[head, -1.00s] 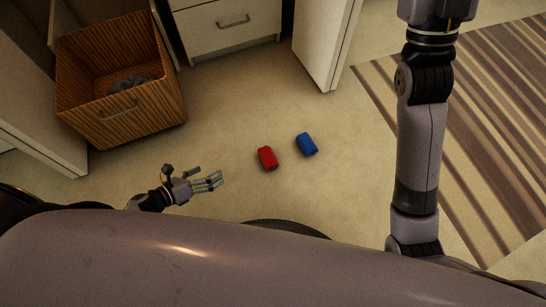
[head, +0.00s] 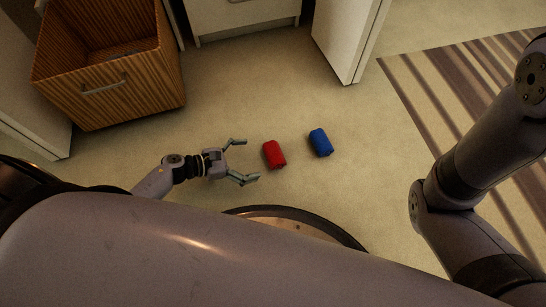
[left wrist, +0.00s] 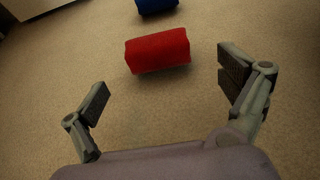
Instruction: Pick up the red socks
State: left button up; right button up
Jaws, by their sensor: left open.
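The red socks (head: 274,154), a small rolled bundle, lie on the carpet near the middle of the head view. In the left wrist view the red socks (left wrist: 158,51) lie ahead of the fingertips, between their lines. My left gripper (head: 245,160) is open and empty, just left of the socks, with its fingers pointing at them. Its two spread fingers also show in the left wrist view (left wrist: 163,88). The gripper appears not to touch the socks. My right arm is at the right of the head view, but its gripper is out of view.
A blue rolled bundle (head: 320,142) lies just right of the red socks, and also beyond them in the left wrist view (left wrist: 156,5). An open wooden drawer (head: 150,95) stands at the upper left. White cabinet doors are behind. A striped rug (head: 440,90) lies right.

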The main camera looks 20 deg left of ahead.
aim_at(265, 155)
pick_arm(q)
jog(key=x, duration=0.2)
jog(key=shift+w+d+f+b, duration=0.2)
jog(key=shift+w+d+b, duration=0.05)
jog(key=shift+b, duration=0.1)
jog(key=b+x, duration=0.2)
jog(key=x, duration=0.2)
jog(key=shift+w+d+b, duration=0.1)
jog(key=shift+w+b, duration=0.1)
jog(key=shift+b, duration=0.15)
jog(key=shift+w+d, duration=0.2)
jog(key=shift+d, duration=0.15)
jog(key=shift+c, duration=0.6)
jog(key=c, duration=1.1)
